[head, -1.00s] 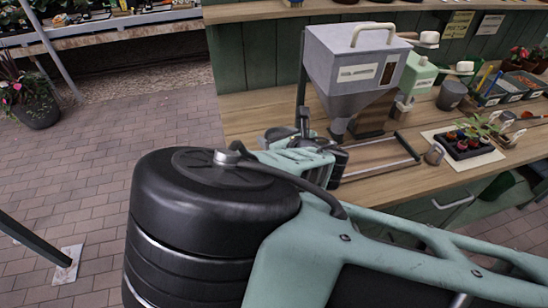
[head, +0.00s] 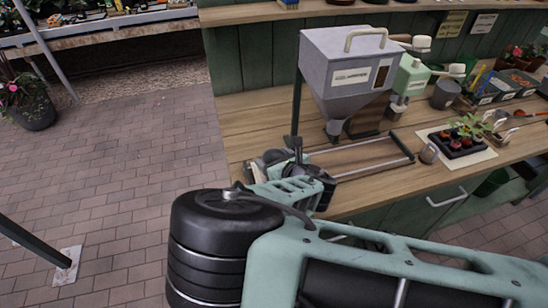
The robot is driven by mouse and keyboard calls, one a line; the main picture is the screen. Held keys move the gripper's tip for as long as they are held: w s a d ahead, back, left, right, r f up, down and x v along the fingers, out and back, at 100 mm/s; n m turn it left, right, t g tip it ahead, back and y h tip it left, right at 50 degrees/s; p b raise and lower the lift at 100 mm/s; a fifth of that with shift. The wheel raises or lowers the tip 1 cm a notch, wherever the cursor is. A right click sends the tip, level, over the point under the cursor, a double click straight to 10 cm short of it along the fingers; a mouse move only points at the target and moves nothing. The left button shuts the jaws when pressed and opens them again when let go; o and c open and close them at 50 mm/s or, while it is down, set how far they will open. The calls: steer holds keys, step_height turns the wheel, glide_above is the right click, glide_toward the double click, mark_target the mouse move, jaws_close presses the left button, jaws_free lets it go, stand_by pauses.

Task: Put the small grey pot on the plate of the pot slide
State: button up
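The pot slide (head: 402,146) lies on the bench, with two metal rails and a dark end bar at its right. Its plate is not clearly visible; my arm covers the left end. My gripper (head: 272,160) is at the left end of the rails, low over the bench's front left part. Its fingers are small and partly hidden by my own wrist, so I cannot tell whether they hold anything. A larger dark grey pot (head: 445,95) stands farther back. I cannot tell which is the task's pot.
A grey hopper (head: 350,75) stands over the back of the slide, with a pale green dispenser (head: 410,75) to its right. A black seedling tray (head: 462,148) sits on a light mat at the right. The paved floor (head: 130,150) to the left is clear.

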steer(key=shift+o, duration=0.9)
steer(key=shift+r, duration=0.1)
